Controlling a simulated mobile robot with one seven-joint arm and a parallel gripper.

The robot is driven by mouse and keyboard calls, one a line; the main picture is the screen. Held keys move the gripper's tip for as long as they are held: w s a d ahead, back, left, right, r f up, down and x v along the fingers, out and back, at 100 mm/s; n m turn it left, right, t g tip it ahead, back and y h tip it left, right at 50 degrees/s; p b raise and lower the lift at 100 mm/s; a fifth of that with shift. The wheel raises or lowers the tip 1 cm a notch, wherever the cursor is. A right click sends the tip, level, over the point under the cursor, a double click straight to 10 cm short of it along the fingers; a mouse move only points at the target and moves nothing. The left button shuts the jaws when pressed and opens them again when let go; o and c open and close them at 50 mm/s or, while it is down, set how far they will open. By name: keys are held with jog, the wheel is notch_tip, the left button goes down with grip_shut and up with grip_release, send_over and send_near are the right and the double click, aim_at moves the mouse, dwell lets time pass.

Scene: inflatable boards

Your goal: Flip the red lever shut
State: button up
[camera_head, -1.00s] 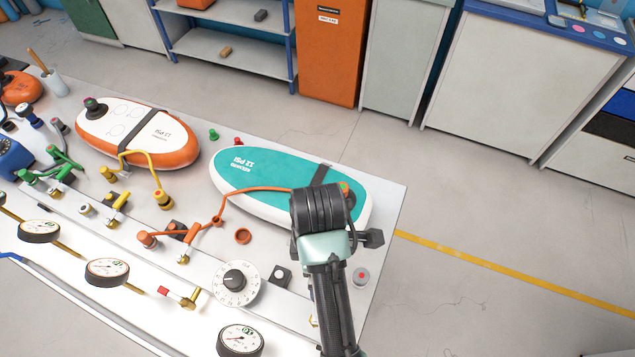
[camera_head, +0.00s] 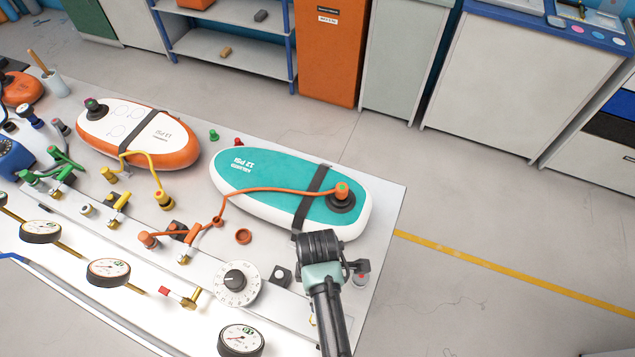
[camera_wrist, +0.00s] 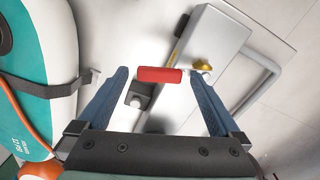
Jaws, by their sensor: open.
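A red lever handle (camera_wrist: 160,75) shows in the wrist view, lying crosswise between the fingertips of my gripper (camera_wrist: 160,73). A brass fitting (camera_wrist: 203,66) sits just right of it on a grey rail (camera_wrist: 205,45). My gripper is open, one blue finger on each side of the handle; I cannot tell how far the tips are above it. In the head view my gripper (camera_head: 320,245) is over the bench's right end, with its fingers hidden. Another red-and-white lever (camera_head: 178,294) lies farther left along the bench.
A teal board (camera_head: 275,185) with an orange hose (camera_head: 265,190) lies behind my gripper. A dial (camera_head: 236,283), a gauge (camera_head: 240,341) and a small black block (camera_head: 280,277) are to its left. Floor is free beyond the bench.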

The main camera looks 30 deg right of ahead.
grip_shut()
dwell(0.4)
